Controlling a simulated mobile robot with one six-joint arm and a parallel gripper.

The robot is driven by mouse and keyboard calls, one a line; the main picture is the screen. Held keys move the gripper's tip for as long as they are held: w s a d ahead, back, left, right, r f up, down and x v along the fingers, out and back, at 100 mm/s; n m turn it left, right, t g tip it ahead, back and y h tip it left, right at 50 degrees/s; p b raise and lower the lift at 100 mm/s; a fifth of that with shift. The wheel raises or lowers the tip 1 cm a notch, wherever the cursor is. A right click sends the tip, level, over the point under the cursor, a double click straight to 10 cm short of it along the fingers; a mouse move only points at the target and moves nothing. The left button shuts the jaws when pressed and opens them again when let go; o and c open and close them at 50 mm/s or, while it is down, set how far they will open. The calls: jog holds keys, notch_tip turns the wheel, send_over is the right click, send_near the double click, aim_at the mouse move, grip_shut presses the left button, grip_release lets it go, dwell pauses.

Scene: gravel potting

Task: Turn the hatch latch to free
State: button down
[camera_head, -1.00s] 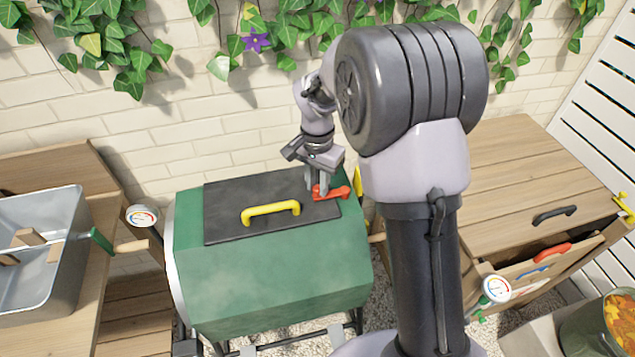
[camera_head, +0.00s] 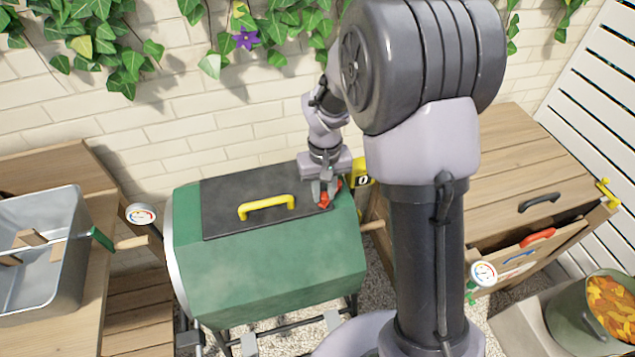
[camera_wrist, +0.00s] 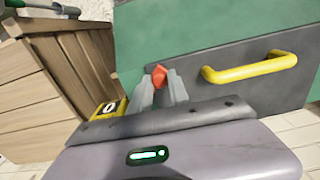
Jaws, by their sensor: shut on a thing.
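The red hatch latch (camera_head: 335,187) sits at the right edge of the dark grey hatch (camera_head: 222,218) on top of the green drum (camera_head: 270,275). My gripper (camera_head: 324,199) is over the latch and shut on it. In the wrist view, the red latch (camera_wrist: 160,77) shows between the two grey fingertips (camera_wrist: 162,84); most of it is hidden by the fingers. The yellow hatch handle (camera_head: 267,206) stands on the hatch to the left of my gripper. The hatch lies flat and closed on the drum.
A yellow marker with a 0 (camera_head: 363,180) stands just right of the latch. A wooden cabinet (camera_head: 525,150) is at the right. A metal basin (camera_head: 45,290) is on the left bench. The brick wall (camera_head: 150,130) is close behind the drum.

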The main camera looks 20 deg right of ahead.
jog(key=n, duration=0.1)
jog(key=s+d+n+p, duration=0.1)
jog(key=shift+s+d+r+n, duration=0.15)
jog(key=shift+d+n, duration=0.1)
jog(key=shift+n, duration=0.15)
jog(key=n, duration=0.1)
jog(key=d+n+p, duration=0.1)
jog(key=shift+s+d+n, duration=0.2)
jog(key=shift+s+n, duration=0.1)
jog(key=shift+s+d+n+p, duration=0.1)
jog(key=shift+d+n+p, duration=0.5)
jog(key=shift+n, duration=0.4)
jog(key=shift+s+d+n+p, duration=0.1)
jog(key=shift+d+n+p, duration=0.45)
jog(key=shift+n, duration=0.45)
jog(key=shift+d, duration=0.1)
jog(key=c, duration=1.2)
grip_release()
jog(key=shift+c, duration=0.2)
